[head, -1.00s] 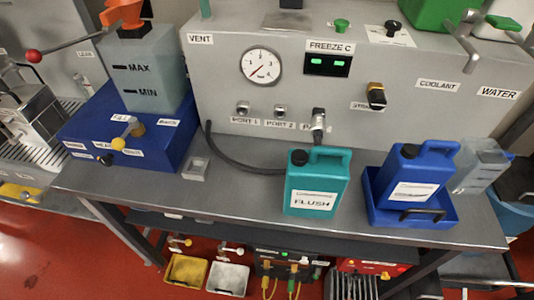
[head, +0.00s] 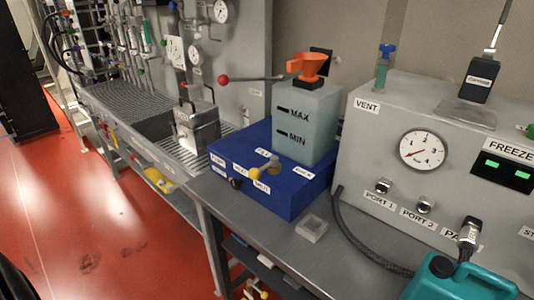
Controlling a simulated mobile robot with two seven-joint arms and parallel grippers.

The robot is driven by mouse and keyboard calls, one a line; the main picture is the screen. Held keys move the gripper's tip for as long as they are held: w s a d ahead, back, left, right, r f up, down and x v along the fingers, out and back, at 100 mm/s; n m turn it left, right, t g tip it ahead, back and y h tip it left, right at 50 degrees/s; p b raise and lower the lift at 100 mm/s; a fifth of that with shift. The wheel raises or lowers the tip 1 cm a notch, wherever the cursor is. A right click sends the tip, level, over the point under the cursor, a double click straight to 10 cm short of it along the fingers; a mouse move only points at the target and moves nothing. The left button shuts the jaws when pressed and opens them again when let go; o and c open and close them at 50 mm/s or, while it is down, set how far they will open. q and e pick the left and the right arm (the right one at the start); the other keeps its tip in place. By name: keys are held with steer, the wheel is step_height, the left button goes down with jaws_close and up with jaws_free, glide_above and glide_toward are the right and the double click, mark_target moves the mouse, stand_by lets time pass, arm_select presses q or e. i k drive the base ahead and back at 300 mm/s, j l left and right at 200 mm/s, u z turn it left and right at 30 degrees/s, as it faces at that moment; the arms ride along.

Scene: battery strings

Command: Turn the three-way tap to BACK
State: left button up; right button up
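The three-way tap (head: 272,169) sits on the front slope of the blue base box (head: 287,206). It has a brass hub, and its yellow-tipped lever (head: 255,174) points to the lower left. Small white labels surround it: one above reads like FILL (head: 264,154), one to the right reads like BACK (head: 303,172), and one below the lever (head: 262,187) is too blurred to read surely. The lever does not point at the right-hand label. Neither of my grippers is in view.
A small grey tray (head: 311,228), a black hose (head: 365,252) and a teal jug (head: 455,283) are to the right.

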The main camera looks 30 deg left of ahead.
mark_target(255, 174)
steer(key=u, duration=1.05)
